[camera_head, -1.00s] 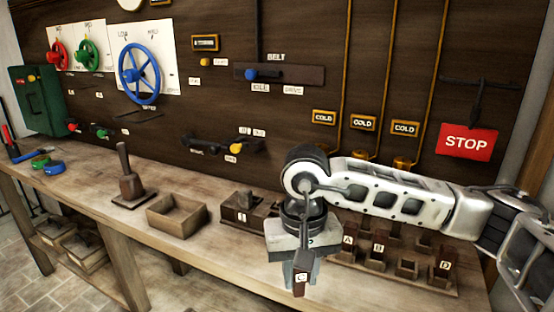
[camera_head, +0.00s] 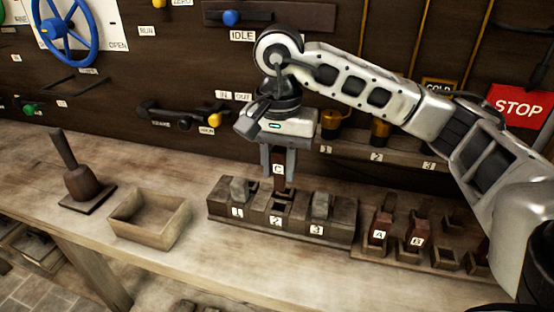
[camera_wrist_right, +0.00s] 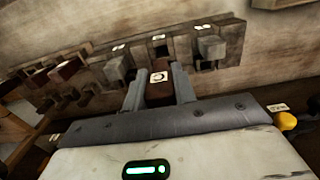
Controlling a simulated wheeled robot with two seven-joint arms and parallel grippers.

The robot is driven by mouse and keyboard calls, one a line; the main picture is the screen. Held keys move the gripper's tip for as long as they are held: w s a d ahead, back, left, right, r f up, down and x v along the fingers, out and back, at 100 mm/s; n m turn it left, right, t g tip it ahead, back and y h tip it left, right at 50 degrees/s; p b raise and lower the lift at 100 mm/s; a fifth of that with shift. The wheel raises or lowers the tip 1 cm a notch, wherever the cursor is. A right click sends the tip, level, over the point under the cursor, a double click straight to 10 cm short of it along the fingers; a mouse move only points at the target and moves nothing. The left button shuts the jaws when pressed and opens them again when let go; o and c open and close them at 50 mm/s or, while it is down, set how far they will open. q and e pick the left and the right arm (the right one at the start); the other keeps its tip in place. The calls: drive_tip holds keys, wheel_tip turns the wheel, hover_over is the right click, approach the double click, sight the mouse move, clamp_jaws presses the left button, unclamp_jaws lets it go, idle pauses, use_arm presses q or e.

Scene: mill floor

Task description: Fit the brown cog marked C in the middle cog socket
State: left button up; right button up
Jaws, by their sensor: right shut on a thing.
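The brown cog marked C (camera_head: 279,180) is upright between the fingers of my right gripper (camera_head: 279,162), which is shut on it. It also shows in the right wrist view (camera_wrist_right: 159,88). The cog block (camera_head: 340,234) has sockets numbered 1, 2 and 3. Grey cogs stand in socket 1 (camera_head: 240,189) and socket 3 (camera_head: 321,204). The middle socket (camera_head: 278,207), number 2, is an open square hole. The cog's lower end is just above or at this socket; I cannot tell if it is touching. My left gripper is not in view.
Brown cogs A (camera_head: 380,229) and B (camera_head: 417,238) stand in a rack right of the block. An empty wooden box (camera_head: 149,217) and a mallet-like tool (camera_head: 79,180) are to the left. The bench front is clear. A shelf with brass cups (camera_head: 380,133) is behind.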

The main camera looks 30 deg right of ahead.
sight(279, 173)
drive_tip(key=shift+f+b, duration=0.45)
drive_tip(key=shift+f, duration=0.5)
drive_tip(key=shift+f+b, duration=0.4)
drive_tip(key=shift+f, duration=0.25)
drive_tip(key=shift+f+b, duration=0.35)
drive_tip(key=shift+f, duration=0.3)
drive_tip(key=shift+f+b, duration=0.75)
drive_tip(key=shift+f, duration=0.1)
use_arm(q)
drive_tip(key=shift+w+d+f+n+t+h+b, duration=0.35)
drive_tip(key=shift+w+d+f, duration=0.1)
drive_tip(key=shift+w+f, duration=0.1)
use_arm(e)
drive_tip(key=shift+f, duration=0.35)
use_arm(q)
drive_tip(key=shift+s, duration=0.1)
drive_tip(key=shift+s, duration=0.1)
use_arm(e)
drive_tip(key=o, duration=1)
